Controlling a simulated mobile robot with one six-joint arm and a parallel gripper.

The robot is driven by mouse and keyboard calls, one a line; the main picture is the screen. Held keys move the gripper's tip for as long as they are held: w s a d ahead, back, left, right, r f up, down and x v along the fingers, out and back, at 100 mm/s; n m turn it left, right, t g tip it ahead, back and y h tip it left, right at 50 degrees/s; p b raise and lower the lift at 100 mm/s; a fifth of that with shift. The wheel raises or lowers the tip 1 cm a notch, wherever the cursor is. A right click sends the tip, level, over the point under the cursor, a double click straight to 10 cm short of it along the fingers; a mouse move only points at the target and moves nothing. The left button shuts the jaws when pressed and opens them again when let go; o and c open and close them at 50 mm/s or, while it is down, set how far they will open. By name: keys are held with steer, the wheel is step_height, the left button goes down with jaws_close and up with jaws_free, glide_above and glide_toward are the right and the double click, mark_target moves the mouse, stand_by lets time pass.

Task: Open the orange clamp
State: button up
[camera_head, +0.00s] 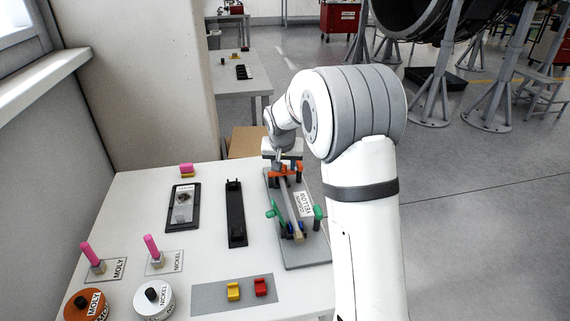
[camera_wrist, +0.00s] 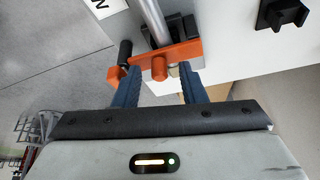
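The orange clamp (camera_head: 286,171) sits at the far end of a grey fixture plate (camera_head: 305,252) on the white table. In the wrist view the orange clamp (camera_wrist: 168,55) crosses a metal rod (camera_wrist: 153,20), with a round orange knob facing me. My gripper (camera_wrist: 158,72) is open, its two blue fingers apart on either side of that knob. I cannot tell whether either finger touches it. In the head view my gripper (camera_head: 283,158) is at the orange clamp, its fingers mostly hidden.
A green clamp (camera_head: 318,212) holds the rod nearer the front, beside a labelled block (camera_head: 304,203). A black holder (camera_head: 236,215) and a black tray (camera_head: 182,206) stand to the left.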

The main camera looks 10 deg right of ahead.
steer(key=shift+f, duration=0.15)
steer(key=shift+c, duration=0.4)
jaws_close()
